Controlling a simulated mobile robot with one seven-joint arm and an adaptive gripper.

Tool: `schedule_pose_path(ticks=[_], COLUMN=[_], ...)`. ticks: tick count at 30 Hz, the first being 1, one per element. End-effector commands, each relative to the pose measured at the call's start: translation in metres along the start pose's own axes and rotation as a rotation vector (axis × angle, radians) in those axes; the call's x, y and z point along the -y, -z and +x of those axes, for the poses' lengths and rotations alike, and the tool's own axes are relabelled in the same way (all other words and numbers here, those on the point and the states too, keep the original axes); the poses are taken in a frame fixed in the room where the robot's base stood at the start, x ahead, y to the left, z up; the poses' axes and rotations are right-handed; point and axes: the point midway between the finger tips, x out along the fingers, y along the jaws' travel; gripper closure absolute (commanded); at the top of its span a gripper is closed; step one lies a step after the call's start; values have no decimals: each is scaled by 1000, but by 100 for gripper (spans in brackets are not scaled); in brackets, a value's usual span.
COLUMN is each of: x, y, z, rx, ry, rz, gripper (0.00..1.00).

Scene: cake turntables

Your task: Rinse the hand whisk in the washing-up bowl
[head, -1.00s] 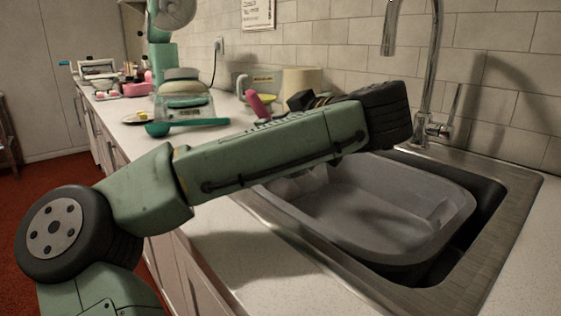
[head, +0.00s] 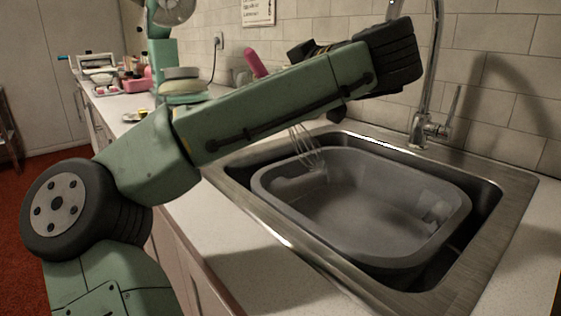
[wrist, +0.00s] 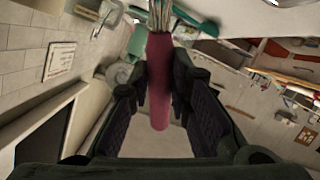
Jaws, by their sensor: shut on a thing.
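The hand whisk has a pink handle (head: 256,64) that sticks up above my forearm in the head view. Its wire loops (head: 307,148) show below the arm, over the back left part of the washing-up bowl. The grey bowl (head: 330,235) sits in the sink. The wire tips overlap the bowl's inside in the picture; whether they touch it I cannot tell. In the wrist view my gripper (wrist: 160,85) is shut on the pink handle (wrist: 159,110), with wires (wrist: 160,15) at the top edge. The arm hides the gripper in the head view. Water in the bowl is not clear.
The steel tap (head: 430,100) stands behind the sink, close to my arm's wrist end. A scale (head: 183,88) stands on the counter behind my arm. The sink rim (head: 480,285) is raised around the bowl. The front counter is clear.

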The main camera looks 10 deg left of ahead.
Motion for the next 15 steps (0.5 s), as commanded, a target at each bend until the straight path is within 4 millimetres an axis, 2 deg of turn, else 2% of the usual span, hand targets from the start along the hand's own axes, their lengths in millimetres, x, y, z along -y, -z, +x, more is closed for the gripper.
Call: schedule_pose_path(ticks=[15], x=[-18], y=[38], z=[-12], rx=[0], ry=[-1], rz=[-1], gripper=[100])
